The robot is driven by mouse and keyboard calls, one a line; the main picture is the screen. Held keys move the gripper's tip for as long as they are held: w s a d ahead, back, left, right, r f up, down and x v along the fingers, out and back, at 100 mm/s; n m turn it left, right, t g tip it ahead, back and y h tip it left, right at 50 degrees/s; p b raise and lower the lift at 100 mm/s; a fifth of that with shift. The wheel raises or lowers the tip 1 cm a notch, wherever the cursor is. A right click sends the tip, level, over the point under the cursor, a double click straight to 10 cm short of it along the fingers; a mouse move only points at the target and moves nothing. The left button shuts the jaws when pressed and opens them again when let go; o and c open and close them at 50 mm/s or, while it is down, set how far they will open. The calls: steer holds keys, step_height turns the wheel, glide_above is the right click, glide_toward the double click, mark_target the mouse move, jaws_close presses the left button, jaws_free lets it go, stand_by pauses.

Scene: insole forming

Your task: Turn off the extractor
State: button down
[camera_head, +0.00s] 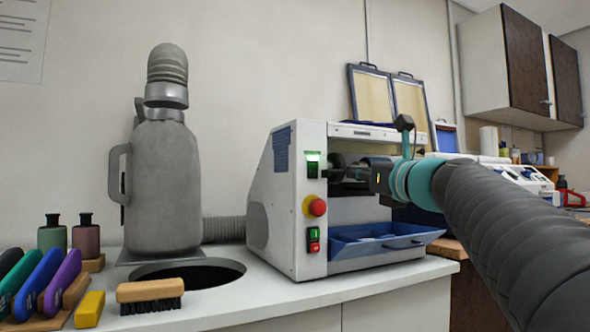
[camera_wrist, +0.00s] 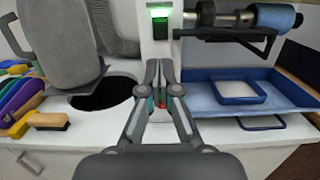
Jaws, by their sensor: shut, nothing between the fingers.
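A white machine (camera_head: 285,215) stands on the bench with controls on its narrow front panel. At the top is a switch with a lit green part (camera_head: 313,158), also in the wrist view (camera_wrist: 159,12). Below it are a red knob on a yellow base (camera_head: 316,207) and a small green-and-red switch (camera_head: 313,240). A grey canister (camera_head: 162,185) stands left, with a ribbed hose (camera_head: 224,229) running toward the machine. My gripper (camera_wrist: 160,66) is shut and empty in front of the panel, below the lit switch. Its fingers partly hide the lower controls; contact cannot be told.
A blue tray (camera_head: 375,243) juts from the machine's front, right of the panel. Rollers (camera_wrist: 245,16) sit above it. A round dark hole (camera_head: 190,274) opens in the bench. A brush (camera_head: 150,294) and several coloured tools lie at the left.

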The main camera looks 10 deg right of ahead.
mark_target(315, 164)
steer(key=p+x, duration=0.2)
steer(key=x, duration=1.1)
steer(key=shift+w+a, duration=0.1)
steer(key=shift+w, duration=0.3)
steer(key=shift+r, duration=0.15)
steer(key=shift+w+a+r+p, duration=0.1)
steer(key=shift+w+r+p, duration=0.3)
steer(key=shift+p, duration=0.55)
steer(key=shift+f, duration=0.2)
steer(key=shift+s, duration=0.3)
steer(key=s+d+r+b, duration=0.1)
steer(key=s+d, duration=0.3)
steer(key=s, duration=0.9)
steer(key=shift+d+r, duration=0.2)
steer(key=shift+r, duration=0.3)
